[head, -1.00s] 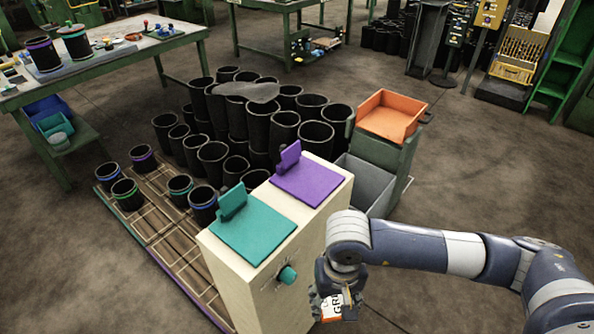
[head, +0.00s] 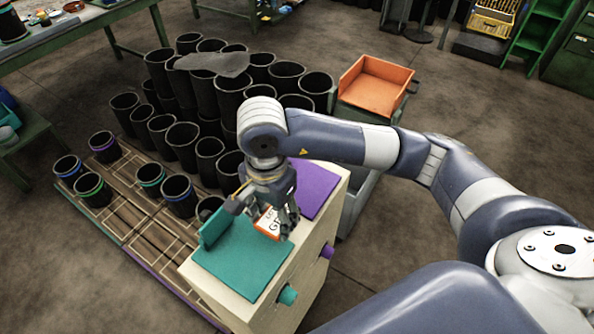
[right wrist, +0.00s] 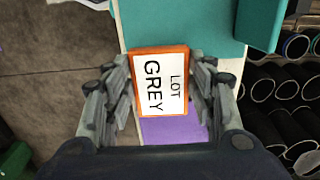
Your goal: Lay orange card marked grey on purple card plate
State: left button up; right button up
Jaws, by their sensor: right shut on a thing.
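The orange card (head: 267,223) has a white face marked GREY; in the right wrist view (right wrist: 160,84) "LOT GREY" is readable. My right gripper (head: 270,210) is shut on it, one finger at each side. It holds the card over the pale stand, near the border between the teal and purple plates. The purple card plate (head: 318,186) lies on the far part of the stand's top, partly hidden behind my gripper; part of it shows below the card in the right wrist view (right wrist: 172,131). My left gripper is out of view.
The teal plate (head: 242,262) with its upright tab covers the near part of the stand (head: 225,302). Teal (head: 287,294) and purple (head: 327,251) knobs stick out of its side. Many black sleeves (head: 182,140) stand behind. An orange bin (head: 373,90) is at the back right.

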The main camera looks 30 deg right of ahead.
jog(key=d, duration=0.1)
jog(key=w+d+p, duration=0.1)
jog(key=d, duration=0.1)
jog(key=shift+w+d+r+p, duration=0.2)
jog(key=shift+d+r+p, duration=0.1)
jog(key=shift+r, duration=0.05)
jog(key=p, duration=0.3)
send_over(303, 189)
jog(key=s+a, duration=0.1)
jog(key=shift+a+f, duration=0.15)
jog(key=shift+f, duration=0.45)
jog(key=shift+w+d+f, duration=0.25)
jog(key=shift+w+d, duration=0.2)
jog(key=shift+d, duration=0.25)
notch_tip(303, 189, down, 3)
jog(key=shift+r+p, duration=0.1)
jog(key=shift+p, duration=1.15)
jog(key=shift+w+f, duration=0.1)
jog(key=shift+f, duration=0.25)
jog(key=shift+f+b, duration=0.2)
jog(key=shift+b, duration=0.2)
jog(key=o, duration=1.1)
jog(key=shift+c, duration=0.2)
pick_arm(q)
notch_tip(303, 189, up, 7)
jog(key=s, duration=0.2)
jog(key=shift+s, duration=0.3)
